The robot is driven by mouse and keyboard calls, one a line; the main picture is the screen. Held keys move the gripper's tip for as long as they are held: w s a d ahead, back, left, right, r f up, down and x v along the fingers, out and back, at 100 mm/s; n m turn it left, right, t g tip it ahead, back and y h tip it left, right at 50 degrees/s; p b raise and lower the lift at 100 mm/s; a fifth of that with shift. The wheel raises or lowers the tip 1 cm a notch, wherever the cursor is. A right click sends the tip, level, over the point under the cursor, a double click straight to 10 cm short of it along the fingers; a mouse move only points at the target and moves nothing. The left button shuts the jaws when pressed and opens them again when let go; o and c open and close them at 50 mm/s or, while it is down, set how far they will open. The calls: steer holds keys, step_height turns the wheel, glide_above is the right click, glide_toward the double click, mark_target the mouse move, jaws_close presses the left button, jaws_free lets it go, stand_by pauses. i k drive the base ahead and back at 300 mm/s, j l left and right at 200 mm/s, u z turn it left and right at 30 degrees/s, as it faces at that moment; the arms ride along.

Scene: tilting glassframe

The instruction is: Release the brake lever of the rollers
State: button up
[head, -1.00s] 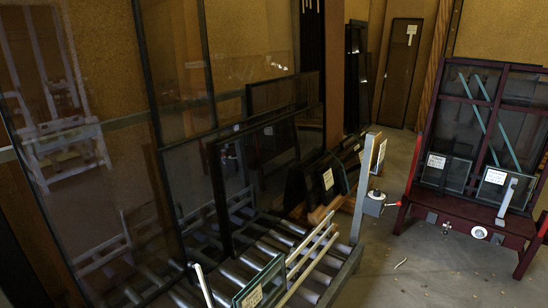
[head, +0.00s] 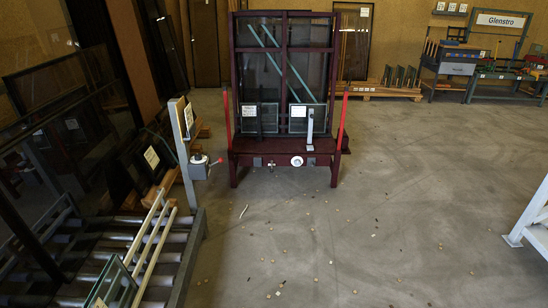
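The roller bed (head: 192,245) lies at the lower left, with grey metal rollers in a grey frame. A grey upright post (head: 182,140) stands at its far right end. A small grey box (head: 198,170) is fixed to the post, with a short red-tipped lever (head: 216,162) sticking out to the right. I cannot tell whether this lever is the rollers' brake lever. The near end of the rollers is cut off by the picture edge. My gripper is not in view.
A dark red frame (head: 270,147) with glass panes and red side bars stands ahead. Large dark glass panes (head: 65,140) lean at the left. A white structure (head: 530,218) is at the right edge. The grey floor (head: 390,200) between is open, with small scattered bits.

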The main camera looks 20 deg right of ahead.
mark_target(220, 160)
steer(key=z, duration=0.35)
steer(key=i+l+u, duration=0.2)
steer(key=i, duration=0.35)
steer(key=i+l+u, duration=0.15)
steer(key=i, duration=0.45)
steer(key=i+l+u, duration=0.2)
steer(key=i, duration=0.35)
steer(key=i+l+u, duration=0.2)
steer(key=i+l, duration=0.25)
steer(key=i, duration=0.05)
